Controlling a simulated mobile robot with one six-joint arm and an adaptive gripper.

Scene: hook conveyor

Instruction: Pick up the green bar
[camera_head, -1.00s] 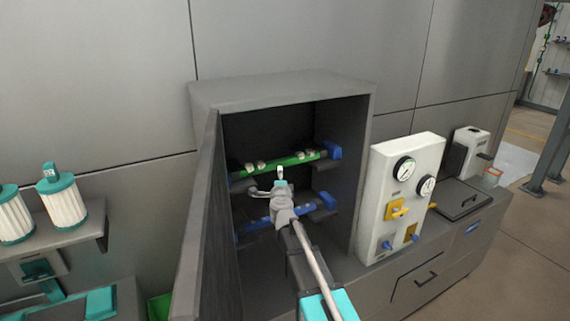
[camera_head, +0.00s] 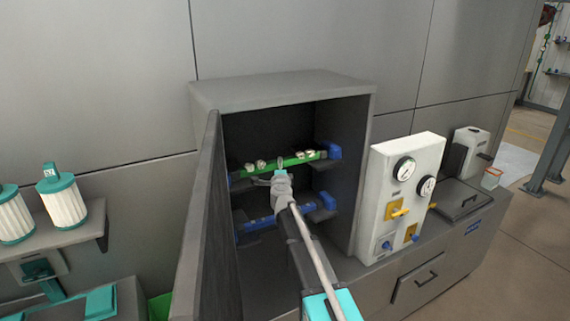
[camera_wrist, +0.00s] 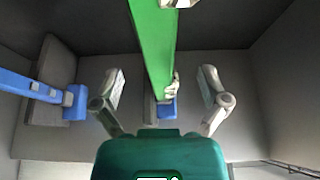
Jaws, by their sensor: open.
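The green bar (camera_head: 290,161) lies across the upper blue holders inside the open grey cabinet, with several pale clips along it. In the wrist view the green bar (camera_wrist: 155,45) runs from the top edge down between my two open fingers, with a clear gap on each side. My gripper (camera_head: 280,172) is just in front of the bar's middle in the head view, and its fingers (camera_wrist: 161,78) are open and empty. From these views I cannot tell whether the fingers reach past the bar in depth. My gripper partly hides the bar's lower edge.
A lower blue bar (camera_head: 262,222) sits below in the cabinet. The cabinet door (camera_head: 203,225) stands open on the left. A white gauge panel (camera_head: 405,195) stands right of the cabinet. White-and-teal filters (camera_head: 62,203) are on a shelf at the left.

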